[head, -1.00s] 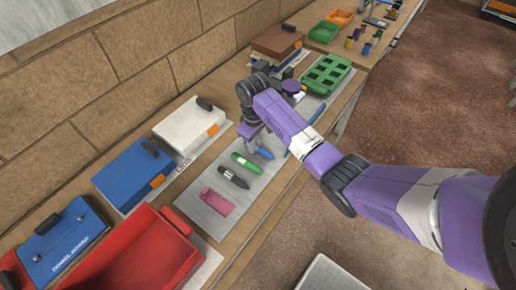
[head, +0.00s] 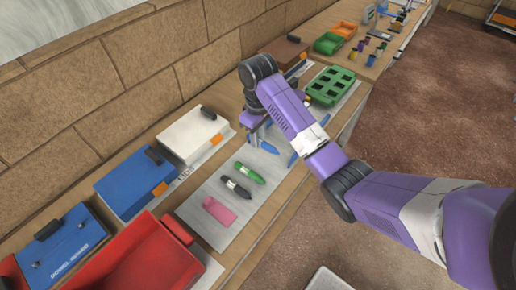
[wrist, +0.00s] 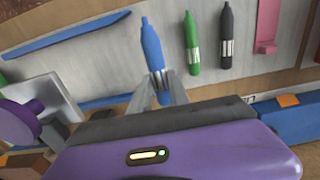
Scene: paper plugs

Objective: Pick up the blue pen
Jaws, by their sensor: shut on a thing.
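The blue pen (head: 268,147) shows its tip past my gripper (head: 256,134) in the head view. In the wrist view the blue pen (wrist: 151,42) points away from me, and the two fingers of my gripper (wrist: 160,78) are shut on its pale banded middle. The pen appears raised a little above the grey mat (head: 200,190); the exact gap is hard to tell. Part of the pen is hidden behind my gripper in the head view.
A green pen (head: 249,172), a black pen (head: 237,191) and a pink piece (head: 220,211) lie on the mat. White (head: 193,135) and blue (head: 136,182) boxes stand along the wall, with a red bin (head: 130,262) in front. A green holed tray (head: 331,86) sits beyond my arm.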

